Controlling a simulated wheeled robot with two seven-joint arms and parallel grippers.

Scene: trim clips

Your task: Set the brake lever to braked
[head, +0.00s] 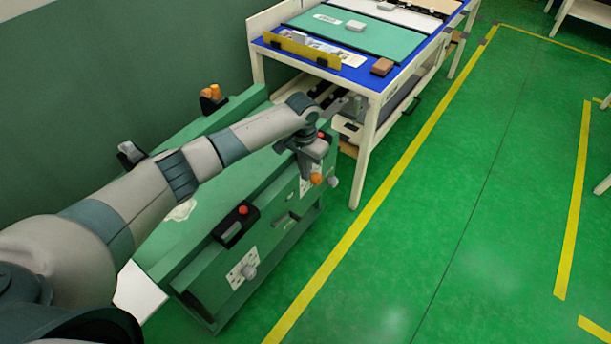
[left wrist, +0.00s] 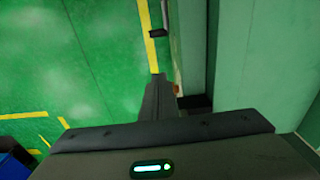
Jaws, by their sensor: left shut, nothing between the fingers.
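A green machine or cart (head: 270,190) stands along the wall in the head view. A small orange knob (head: 316,180) shows on its front near the far end, just below my left gripper (head: 307,168). I cannot tell for sure whether this knob is the brake lever, nor how the lever is set. My left gripper points down at the cart's front edge, shut and empty. In the left wrist view its dark closed fingers (left wrist: 158,95) lie beside the green cart side (left wrist: 233,55), over the floor. Contact with the knob cannot be made out. My right gripper is out of view.
A red button on a black box (head: 243,210) and a grey knob (head: 250,272) sit on the cart's near front. Another orange part (head: 210,92) is at its back. A blue-topped table (head: 352,73) stands beyond. The green floor (head: 450,210) at the right is clear.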

